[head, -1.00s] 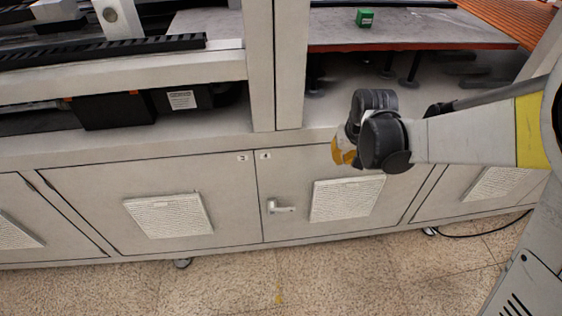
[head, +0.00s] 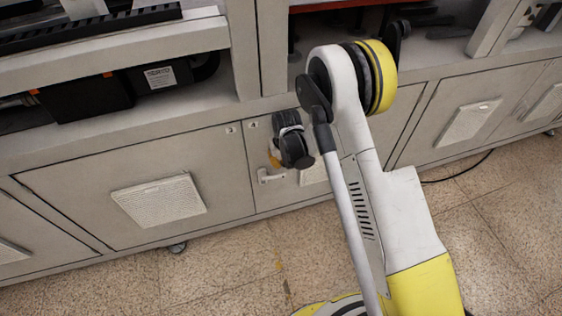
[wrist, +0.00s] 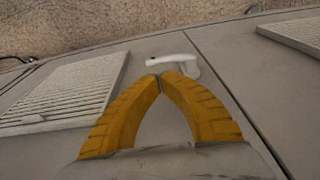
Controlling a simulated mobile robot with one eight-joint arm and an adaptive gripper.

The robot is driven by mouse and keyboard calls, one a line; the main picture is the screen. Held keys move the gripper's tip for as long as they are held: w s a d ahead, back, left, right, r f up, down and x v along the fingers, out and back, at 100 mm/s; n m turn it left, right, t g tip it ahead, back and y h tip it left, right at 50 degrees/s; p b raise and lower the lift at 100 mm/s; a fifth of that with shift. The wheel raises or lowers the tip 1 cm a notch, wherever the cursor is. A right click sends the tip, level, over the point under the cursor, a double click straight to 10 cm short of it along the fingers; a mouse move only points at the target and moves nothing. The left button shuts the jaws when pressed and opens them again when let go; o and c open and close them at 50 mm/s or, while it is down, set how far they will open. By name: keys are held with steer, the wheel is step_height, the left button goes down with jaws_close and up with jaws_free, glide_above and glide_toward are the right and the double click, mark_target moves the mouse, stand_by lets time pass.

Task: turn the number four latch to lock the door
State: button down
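The number four latch (head: 268,177) is a small white lever handle on the grey cabinet door marked 4, near its left edge. Its lever lies about level in the head view. It also shows in the wrist view (wrist: 172,61), just beyond the fingertips. My gripper (head: 274,160) is in front of the door, just above the latch in the head view. In the wrist view its two yellow fingers (wrist: 160,77) meet at the tips, with nothing seen between them. The fingertips overlap the latch's near edge in that view; whether they touch it, I cannot tell.
Door 3 (head: 80,180), with a white vent (head: 158,199), is left of the latch. A black box (head: 90,95) sits on the shelf above. Open tiled floor (head: 220,270) lies in front. A black cable (head: 460,172) runs on the floor at right.

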steer(key=f+b, duration=0.1)
steer(key=f, duration=0.1)
steer(key=w+f+b, duration=0.1)
steer(key=f, duration=0.2)
steer(key=f+b, duration=0.1)
steer(key=f, duration=0.1)
steer(key=shift+w+a+f, duration=0.15)
steer(key=shift+a+f, duration=0.1)
